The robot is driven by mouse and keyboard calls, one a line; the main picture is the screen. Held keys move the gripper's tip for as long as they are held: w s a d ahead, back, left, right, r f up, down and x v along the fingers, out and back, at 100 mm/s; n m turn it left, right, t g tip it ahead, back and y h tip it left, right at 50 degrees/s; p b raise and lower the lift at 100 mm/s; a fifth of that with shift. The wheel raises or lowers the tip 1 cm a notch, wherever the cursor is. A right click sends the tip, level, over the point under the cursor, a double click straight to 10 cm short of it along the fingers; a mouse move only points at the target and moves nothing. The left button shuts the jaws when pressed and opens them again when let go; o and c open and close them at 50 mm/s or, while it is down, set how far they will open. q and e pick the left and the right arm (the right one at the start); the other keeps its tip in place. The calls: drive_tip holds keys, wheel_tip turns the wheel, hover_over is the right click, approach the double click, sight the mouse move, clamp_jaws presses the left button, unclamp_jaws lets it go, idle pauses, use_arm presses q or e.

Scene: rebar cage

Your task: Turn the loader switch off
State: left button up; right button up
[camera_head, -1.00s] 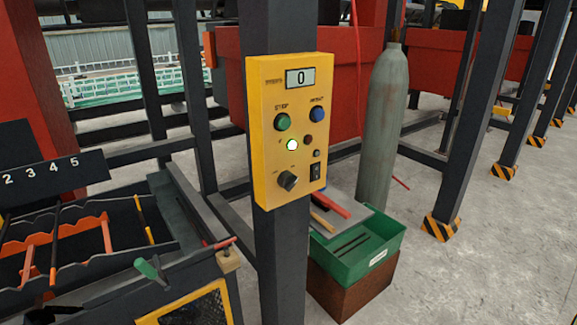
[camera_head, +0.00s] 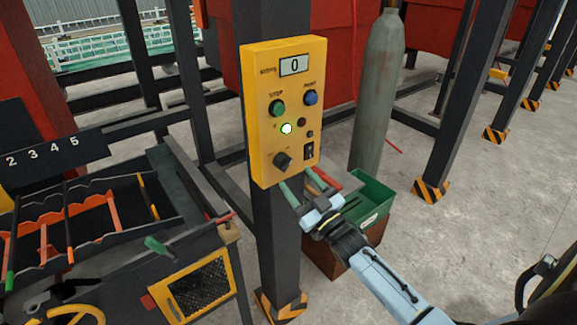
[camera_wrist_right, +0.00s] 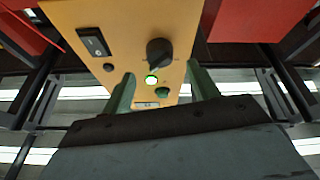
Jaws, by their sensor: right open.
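A yellow control panel (camera_head: 262,105) is fixed to a dark post. Near its bottom are a black rotary knob (camera_head: 283,160) and a black rocker switch (camera_head: 309,151). In the right wrist view the knob (camera_wrist_right: 159,52) is near the middle and the rocker (camera_wrist_right: 94,41) is left of it. I cannot tell which one is the loader switch. A round lamp (camera_head: 286,128) glows green. My right gripper (camera_head: 299,182) is open and empty just below the panel's lower edge. Its green fingers (camera_wrist_right: 160,70) flank the knob in the wrist view, apparently short of it. My left gripper is out of view.
The dark post (camera_head: 282,240) stands behind and below the panel. A green bin (camera_head: 372,200) sits on a brown box at right, with a grey cylinder (camera_head: 378,95) behind. A machine with a numbered plate (camera_head: 40,150) is at left. Concrete floor is open at right.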

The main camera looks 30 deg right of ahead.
sight(287, 167)
drive_tip(key=x, duration=0.5)
drive_tip(key=c, duration=1)
drive_tip(key=shift+o, duration=0.2)
